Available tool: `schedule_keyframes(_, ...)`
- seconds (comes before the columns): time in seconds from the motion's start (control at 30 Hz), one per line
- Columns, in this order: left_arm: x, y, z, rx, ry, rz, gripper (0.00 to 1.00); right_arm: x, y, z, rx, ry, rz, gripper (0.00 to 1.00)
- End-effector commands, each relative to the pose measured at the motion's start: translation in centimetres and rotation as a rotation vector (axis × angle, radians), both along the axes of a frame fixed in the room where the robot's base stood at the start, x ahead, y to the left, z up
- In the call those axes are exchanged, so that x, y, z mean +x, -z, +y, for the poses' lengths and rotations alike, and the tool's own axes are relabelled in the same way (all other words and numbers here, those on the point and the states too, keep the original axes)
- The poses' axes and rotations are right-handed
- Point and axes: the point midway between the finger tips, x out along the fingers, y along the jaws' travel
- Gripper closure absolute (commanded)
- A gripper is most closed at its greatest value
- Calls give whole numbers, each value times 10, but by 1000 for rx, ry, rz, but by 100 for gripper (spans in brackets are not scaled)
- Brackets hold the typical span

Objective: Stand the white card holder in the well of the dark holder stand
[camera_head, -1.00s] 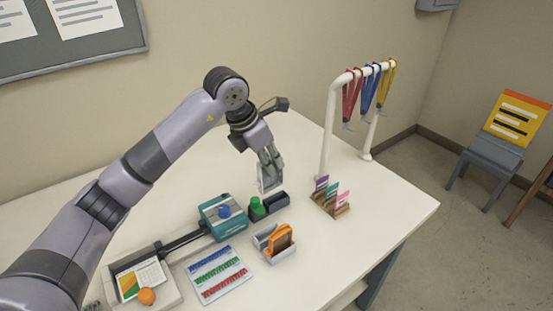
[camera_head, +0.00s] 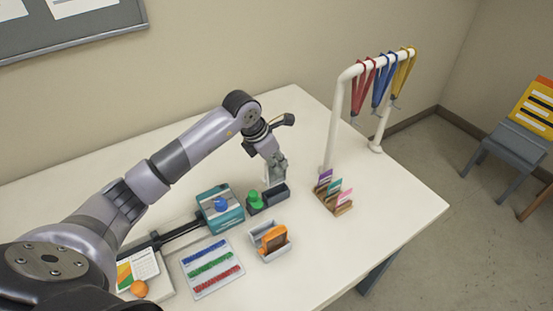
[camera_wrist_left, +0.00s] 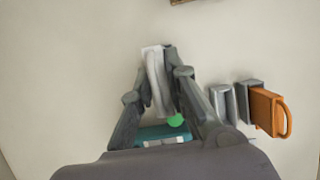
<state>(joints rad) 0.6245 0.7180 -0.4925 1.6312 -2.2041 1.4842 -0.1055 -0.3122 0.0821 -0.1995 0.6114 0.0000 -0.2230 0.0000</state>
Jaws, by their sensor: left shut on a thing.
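My left gripper (camera_head: 275,170) points down, its fingers shut on the white card holder (camera_wrist_left: 154,78). In the head view the card holder is mostly covered by the fingers. It is at the dark holder stand (camera_head: 277,193), toward its back edge; I cannot tell if its lower end is inside the well or just above it. A green knob (camera_head: 255,199) is at the stand's left end and also shows in the left wrist view (camera_wrist_left: 175,120). The stand itself is hard to make out in the wrist view. My right gripper is not in view.
A teal laminator-like box (camera_head: 220,209) with a blue knob stands left of the stand. A grey holder with an orange item (camera_head: 272,240) is in front. A card rack (camera_head: 334,196) and a white lanyard rail (camera_head: 336,115) stand to the right. The back of the table is clear.

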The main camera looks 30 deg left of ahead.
Motion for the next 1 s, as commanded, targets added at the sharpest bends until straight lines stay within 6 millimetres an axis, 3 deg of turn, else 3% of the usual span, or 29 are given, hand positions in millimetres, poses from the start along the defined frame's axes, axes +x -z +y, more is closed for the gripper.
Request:
schedule_keyframes(0.3, 0, 21, 0, -1, -1, -1, 100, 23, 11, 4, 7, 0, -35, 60)
schedule_keyframes(0.7, 0, 46, 0, 0, 0, 0, 100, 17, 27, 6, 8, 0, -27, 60)
schedule_keyframes(1.0, 0, 54, 0, 0, -1, 0, 100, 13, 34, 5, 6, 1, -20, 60)
